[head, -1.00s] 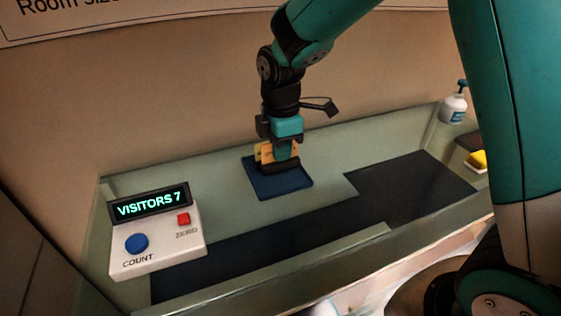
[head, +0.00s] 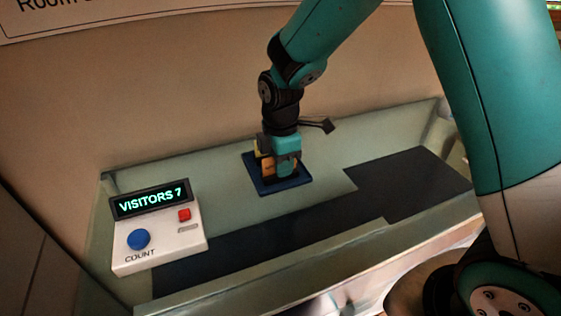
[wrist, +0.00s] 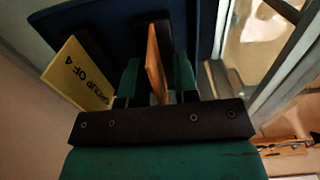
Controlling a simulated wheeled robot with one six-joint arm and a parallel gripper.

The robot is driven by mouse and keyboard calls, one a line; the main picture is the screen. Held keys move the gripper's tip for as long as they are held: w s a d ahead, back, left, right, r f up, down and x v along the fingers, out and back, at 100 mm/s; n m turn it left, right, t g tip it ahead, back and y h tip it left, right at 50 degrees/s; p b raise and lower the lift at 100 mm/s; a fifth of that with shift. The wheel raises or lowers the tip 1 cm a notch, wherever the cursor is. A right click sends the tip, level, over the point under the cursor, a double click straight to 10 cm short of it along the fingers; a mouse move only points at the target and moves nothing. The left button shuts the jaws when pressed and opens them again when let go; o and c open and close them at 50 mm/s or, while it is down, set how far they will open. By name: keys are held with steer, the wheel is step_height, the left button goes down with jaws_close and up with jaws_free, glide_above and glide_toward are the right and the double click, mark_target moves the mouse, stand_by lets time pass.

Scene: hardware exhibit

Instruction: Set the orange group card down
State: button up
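The orange group card (wrist: 156,66) stands edge-on between my gripper's two green fingers in the wrist view. A dark gap shows on each side of it, so my gripper (wrist: 157,72) is open around the card. In the head view the orange card (head: 268,168) is low at the dark blue tray (head: 303,181), partly hidden by my gripper (head: 280,172). Contact under its lower edge is hidden. A yellow card reading "GROUP OF 4" (wrist: 78,76) stands tilted to the left of my fingers, over the blue tray (wrist: 75,22).
A white counter box (head: 165,238) at the left has a blue COUNT button (head: 138,239), a red button (head: 184,215) and a display (head: 150,199) reading "VISITORS 7". A dark mat (head: 330,216) lies clear across the pale green counter. A wall rises behind.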

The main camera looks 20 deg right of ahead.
step_height(320, 180, up, 11)
steer(key=shift+f+b, duration=0.1)
steer(key=shift+b, duration=0.85)
steer(key=shift+r, duration=0.45)
steer(key=s+a+r+m+y, duration=0.1)
steer(key=s+m, duration=0.4)
steer(key=s, duration=0.6)
steer(key=s+a+r+m+y, duration=0.1)
steer(key=s+a+m+y, duration=0.2)
steer(key=s, duration=0.9)
steer(key=m, duration=0.3)
steer(key=shift+s+a, duration=0.15)
steer(key=shift+a, duration=0.2)
steer(key=shift+f, duration=0.1)
steer(key=shift+f+b, duration=0.8)
steer(key=shift+b, duration=0.1)
